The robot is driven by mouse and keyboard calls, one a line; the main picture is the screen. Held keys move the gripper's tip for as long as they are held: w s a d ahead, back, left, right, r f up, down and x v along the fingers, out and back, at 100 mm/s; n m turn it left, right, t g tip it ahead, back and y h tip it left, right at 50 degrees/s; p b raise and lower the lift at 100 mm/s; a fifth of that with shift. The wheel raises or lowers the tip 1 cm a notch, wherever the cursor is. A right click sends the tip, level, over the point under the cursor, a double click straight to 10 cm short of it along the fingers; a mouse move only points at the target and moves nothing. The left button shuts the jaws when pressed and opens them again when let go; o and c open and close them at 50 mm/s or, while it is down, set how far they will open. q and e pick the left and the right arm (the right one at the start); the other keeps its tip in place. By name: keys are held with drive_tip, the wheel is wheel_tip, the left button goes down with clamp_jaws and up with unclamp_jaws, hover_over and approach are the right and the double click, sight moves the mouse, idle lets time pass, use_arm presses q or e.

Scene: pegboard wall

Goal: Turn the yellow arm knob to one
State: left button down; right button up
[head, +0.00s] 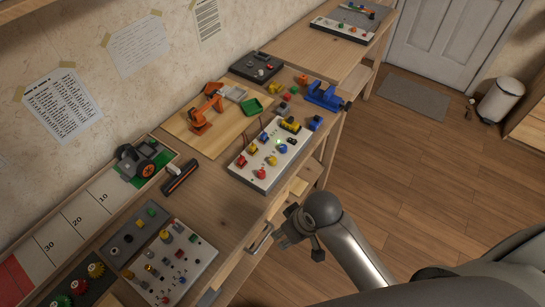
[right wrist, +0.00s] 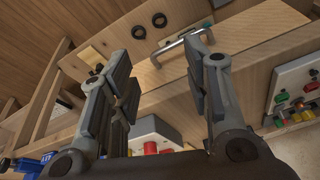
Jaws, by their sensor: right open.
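A white panel (head: 247,174) on the workbench carries red, yellow and blue knobs in two rows. One yellow knob (head: 252,149) is in the far row and another yellow knob (head: 271,160) is in the near row. I cannot tell which is the arm knob, nor read its setting. The white panel (right wrist: 145,127) also shows partly in the right wrist view, between my fingers, with a red knob (right wrist: 150,148). My right gripper (head: 283,238) is open and empty in front of the bench, apart from the panel; its spread fingers show in the wrist view (right wrist: 158,55). My left gripper is out of view.
An orange toy arm (head: 206,108) stands on a board behind the panel. A blue vise (head: 324,96) sits to its right. Another panel (head: 181,262) with small knobs lies at the front left. A drawer handle (right wrist: 180,45) is near my fingers.

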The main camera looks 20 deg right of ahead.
drive_tip(key=w+a+r+n, duration=0.1)
drive_tip(key=w, duration=0.3)
drive_tip(key=w+a+r+n+g, duration=0.1)
drive_tip(key=w, duration=0.4)
drive_tip(key=w+r+n, duration=0.1)
drive_tip(key=w, duration=0.3)
drive_tip(key=shift+w+a+r+g, duration=0.15)
drive_tip(key=shift+a+r+g, duration=0.15)
drive_tip(key=shift+a+r, duration=0.1)
drive_tip(key=g+h, duration=0.1)
drive_tip(key=h, duration=0.1)
approach(273, 159)
wheel_tip(273, 159, down, 9)
drive_tip(key=shift+f+p, duration=0.1)
drive_tip(key=shift+p, duration=0.45)
clamp_jaws()
